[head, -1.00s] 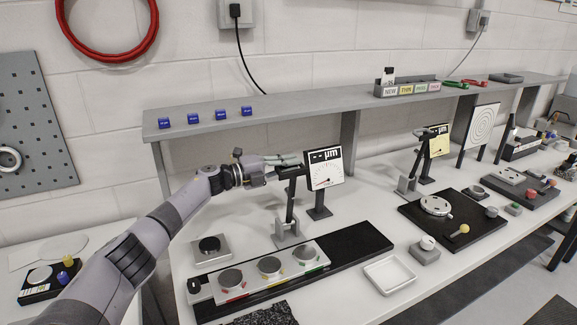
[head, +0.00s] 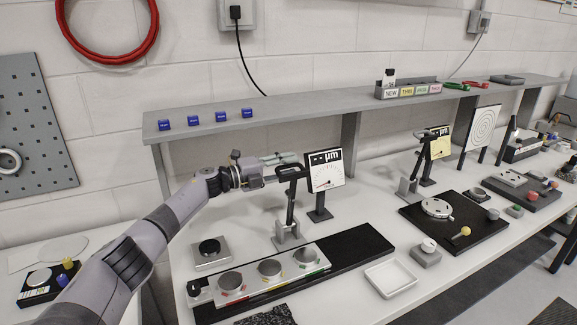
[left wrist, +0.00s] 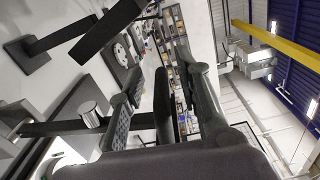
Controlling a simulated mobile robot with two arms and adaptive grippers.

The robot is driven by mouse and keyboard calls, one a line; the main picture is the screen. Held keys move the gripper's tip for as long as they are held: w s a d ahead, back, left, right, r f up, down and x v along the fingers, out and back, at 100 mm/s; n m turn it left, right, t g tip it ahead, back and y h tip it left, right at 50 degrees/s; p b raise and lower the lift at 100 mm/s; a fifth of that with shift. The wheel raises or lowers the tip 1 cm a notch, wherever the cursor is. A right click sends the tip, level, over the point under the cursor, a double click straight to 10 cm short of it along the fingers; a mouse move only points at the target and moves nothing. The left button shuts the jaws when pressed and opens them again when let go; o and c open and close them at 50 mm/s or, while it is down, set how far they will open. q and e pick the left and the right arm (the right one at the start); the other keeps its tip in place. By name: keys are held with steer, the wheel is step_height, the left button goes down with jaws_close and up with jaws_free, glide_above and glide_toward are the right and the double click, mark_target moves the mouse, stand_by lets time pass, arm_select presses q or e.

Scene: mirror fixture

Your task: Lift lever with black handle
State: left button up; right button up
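The lever with the black handle (head: 291,174) stands upright on a grey bracket (head: 287,236) in the middle of the bench, just left of a white dial gauge (head: 325,172). My left gripper (head: 288,160) is at the top of this lever, its fingers pointing right, slightly above and behind the handle in the head view. In the left wrist view the two fingers (left wrist: 163,100) are spread apart, with dark bars close by. Whether they touch the handle cannot be told. My right gripper is not in view.
A second lever (head: 418,155) with a yellow gauge (head: 440,141) stands farther right. A grey shelf (head: 290,106) runs behind the bench. In front lie a black plate with round pads (head: 360,243) and a white tray (head: 390,277).

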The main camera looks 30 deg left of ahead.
arm_select(q)
steer(key=v, duration=1.1)
steer(key=shift+s+a, duration=0.2)
steer(key=shift+s, duration=0.05)
steer(key=shift+r, duration=0.1)
